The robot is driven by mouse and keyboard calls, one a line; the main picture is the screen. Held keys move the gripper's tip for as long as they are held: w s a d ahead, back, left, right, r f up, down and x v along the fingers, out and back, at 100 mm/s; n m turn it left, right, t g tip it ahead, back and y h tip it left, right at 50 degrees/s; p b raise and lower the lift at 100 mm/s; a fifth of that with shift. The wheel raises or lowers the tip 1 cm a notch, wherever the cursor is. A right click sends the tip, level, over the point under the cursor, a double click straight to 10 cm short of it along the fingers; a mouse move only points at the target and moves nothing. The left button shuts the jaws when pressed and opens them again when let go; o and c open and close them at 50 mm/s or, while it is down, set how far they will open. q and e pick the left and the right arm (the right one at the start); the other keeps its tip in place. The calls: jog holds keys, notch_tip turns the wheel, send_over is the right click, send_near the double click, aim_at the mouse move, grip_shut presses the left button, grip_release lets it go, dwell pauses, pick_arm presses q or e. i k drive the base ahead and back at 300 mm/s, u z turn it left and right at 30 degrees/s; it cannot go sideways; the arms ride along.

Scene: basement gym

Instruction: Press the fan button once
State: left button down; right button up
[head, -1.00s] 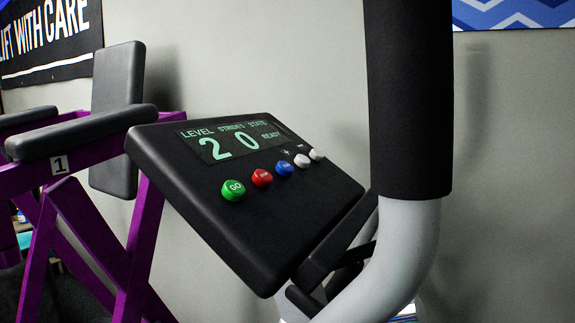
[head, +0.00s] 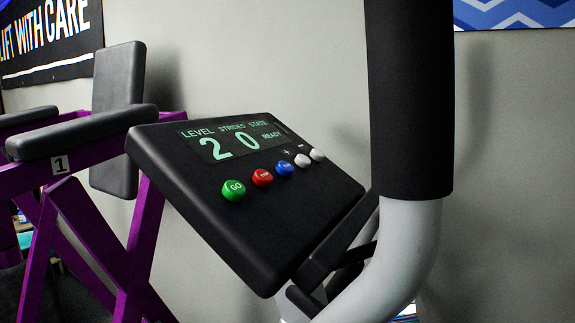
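A black console (head: 270,220) is tilted up in the middle of the head view. Its screen (head: 232,141) reads level 2, strides 0, state ready. The lettering on the red and blue ones is too small to read surely, so I cannot tell which is the fan button. Neither of my grippers is in view.
A thick handle with a black grip (head: 410,100) and pale curved tube (head: 398,255) stands right of the console. A purple bench frame (head: 143,245) with black pads (head: 80,133) stands at the left. A grey wall (head: 270,60) is behind.

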aim_at(286, 170)
jog(key=k, duration=1)
jog(key=u, duration=1.85)
jog(key=i, duration=1.05)
jog(key=z, duration=3.45)
